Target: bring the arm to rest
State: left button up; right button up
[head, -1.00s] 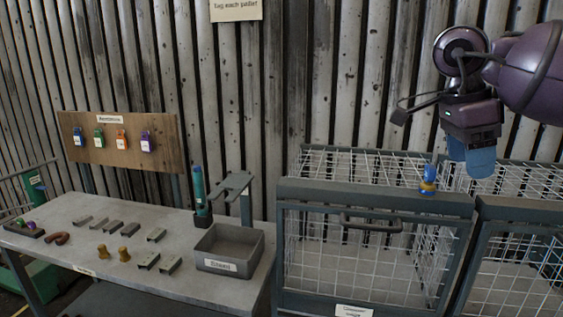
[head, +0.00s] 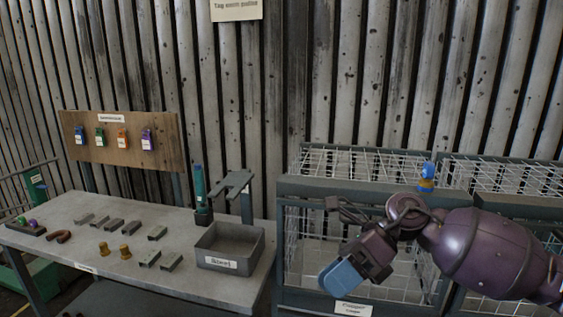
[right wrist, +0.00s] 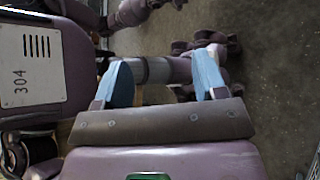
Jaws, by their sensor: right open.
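My right gripper (head: 343,276) hangs low in front of the left wire cage in the head view, its blue fingers pointing down and to the left. In the right wrist view its two blue fingers (right wrist: 163,82) stand apart with nothing between them. Behind them show my own purple body and the concrete floor. My right arm covers part of the cage front and its handle. My left gripper is not in the head view.
Coloured tags hang on a wooden board (head: 172,150).

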jog(key=d+f+n+t+h, duration=0.2)
jog(key=d+f+n+t, duration=0.3)
jog(key=f+n+t, duration=0.9)
jog(key=d+f+n+t+h, duration=0.2)
jog(key=d+f+n+t, duration=0.6)
jog(key=n, duration=1.1)
jog(key=s+d+f+m+g+h, duration=0.2)
jog(key=s+d+f+m+h, duration=0.1)
jog(key=s+f+m, duration=0.2)
jog(key=s+d+f+m+g+h, duration=0.2)
jog(key=s+d+f+m+h, duration=0.1)
jog(key=s+f, duration=0.5)
jog(key=shift+s+f+m+g+h+b, duration=0.35)
jog(key=shift+s+m+h, duration=0.35)
jog(key=shift+s+m, duration=0.25)
jog(key=shift+d, duration=0.1)
